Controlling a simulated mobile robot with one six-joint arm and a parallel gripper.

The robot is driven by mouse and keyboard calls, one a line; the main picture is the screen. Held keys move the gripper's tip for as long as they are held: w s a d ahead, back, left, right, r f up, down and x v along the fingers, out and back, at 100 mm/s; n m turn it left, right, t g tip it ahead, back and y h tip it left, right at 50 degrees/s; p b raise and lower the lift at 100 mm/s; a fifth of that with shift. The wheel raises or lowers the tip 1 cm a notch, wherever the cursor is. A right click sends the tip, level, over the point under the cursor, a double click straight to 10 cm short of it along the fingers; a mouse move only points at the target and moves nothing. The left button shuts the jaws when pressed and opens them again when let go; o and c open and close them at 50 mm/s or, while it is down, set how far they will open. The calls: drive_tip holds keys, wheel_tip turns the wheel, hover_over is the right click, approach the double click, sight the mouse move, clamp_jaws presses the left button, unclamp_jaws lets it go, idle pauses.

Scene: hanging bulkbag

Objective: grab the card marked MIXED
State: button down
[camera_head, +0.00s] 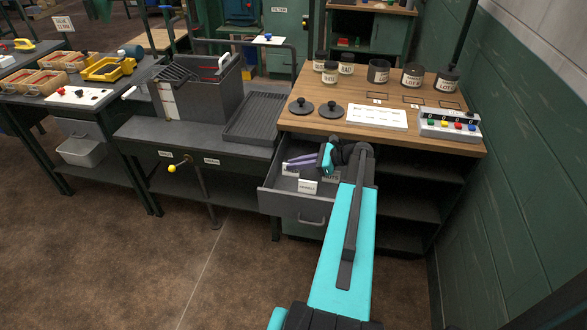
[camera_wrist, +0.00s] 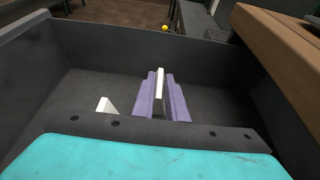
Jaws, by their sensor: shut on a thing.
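My gripper (camera_head: 288,164) is inside the open drawer (camera_head: 275,202), with its purple fingers pointing left. In the wrist view, the fingers (camera_wrist: 161,98) are shut on a thin white card (camera_wrist: 160,84), which stands upright and edge-on between them. The held card's face is turned away from the wrist camera, and its print cannot be read in either view. A second white card (camera_head: 308,187) stands near the drawer's front; it also shows left of the fingers in the wrist view (camera_wrist: 106,106). A third card (camera_head: 331,178) is partly hidden by my arm.
The drawer's dark walls surround my gripper, and the wooden worktop (camera_head: 360,140) overhangs on the right in the wrist view. Jars, a white sheet (camera_head: 377,117) and a button box (camera_head: 449,125) stand on the worktop. A yellow-knobbed lever (camera_head: 172,169) is to the left.

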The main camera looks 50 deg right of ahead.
drive_tip(key=shift+r, duration=0.15)
wheel_tip(320, 180, up, 18)
drive_tip(key=shift+b, duration=0.45)
idle(0.5)
idle(0.6)
